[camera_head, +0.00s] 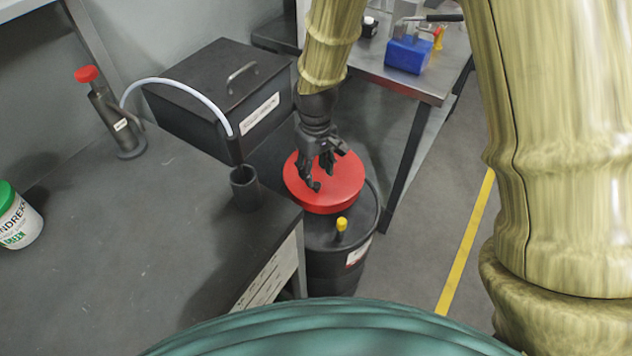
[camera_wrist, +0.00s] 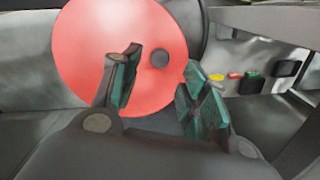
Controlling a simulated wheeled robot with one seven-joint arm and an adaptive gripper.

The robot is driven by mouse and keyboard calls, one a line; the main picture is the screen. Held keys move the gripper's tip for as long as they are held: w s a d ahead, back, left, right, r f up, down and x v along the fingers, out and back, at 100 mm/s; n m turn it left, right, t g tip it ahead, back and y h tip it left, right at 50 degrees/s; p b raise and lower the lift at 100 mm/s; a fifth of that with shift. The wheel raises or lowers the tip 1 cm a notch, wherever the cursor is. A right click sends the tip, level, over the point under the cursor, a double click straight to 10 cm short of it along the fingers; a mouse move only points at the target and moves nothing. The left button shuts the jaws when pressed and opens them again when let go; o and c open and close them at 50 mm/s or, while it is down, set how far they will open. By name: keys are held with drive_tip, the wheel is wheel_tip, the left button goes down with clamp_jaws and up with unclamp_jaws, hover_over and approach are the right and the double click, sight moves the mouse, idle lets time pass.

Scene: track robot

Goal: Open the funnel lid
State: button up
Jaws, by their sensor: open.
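The funnel lid (camera_head: 340,190) is a round red disc on top of a black drum (camera_head: 335,262) in the head view. It looks closed. In the wrist view the red lid (camera_wrist: 85,55) fills the upper left, with a dark round knob (camera_wrist: 160,58) near its right side. My gripper (camera_head: 322,180) is above the lid in the head view and covers part of it. In the wrist view my gripper (camera_wrist: 168,85) shows its two green-padded fingers apart, with nothing between them. The knob lies beyond the fingertips. I cannot tell whether a finger touches the lid.
A yellow-capped fitting (camera_head: 341,225) stands on the drum in front of the lid. A dark bench (camera_head: 130,230) with a black cup (camera_head: 245,188) is at the left. A black box (camera_head: 220,95) stands behind. A metal table (camera_head: 415,85) is at the back right. Floor is free right of the drum.

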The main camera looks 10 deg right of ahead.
sight(317, 184)
drive_tip(key=shift+s+d+f, duration=0.1)
drive_tip(key=shift+f, duration=2.95)
clamp_jaws()
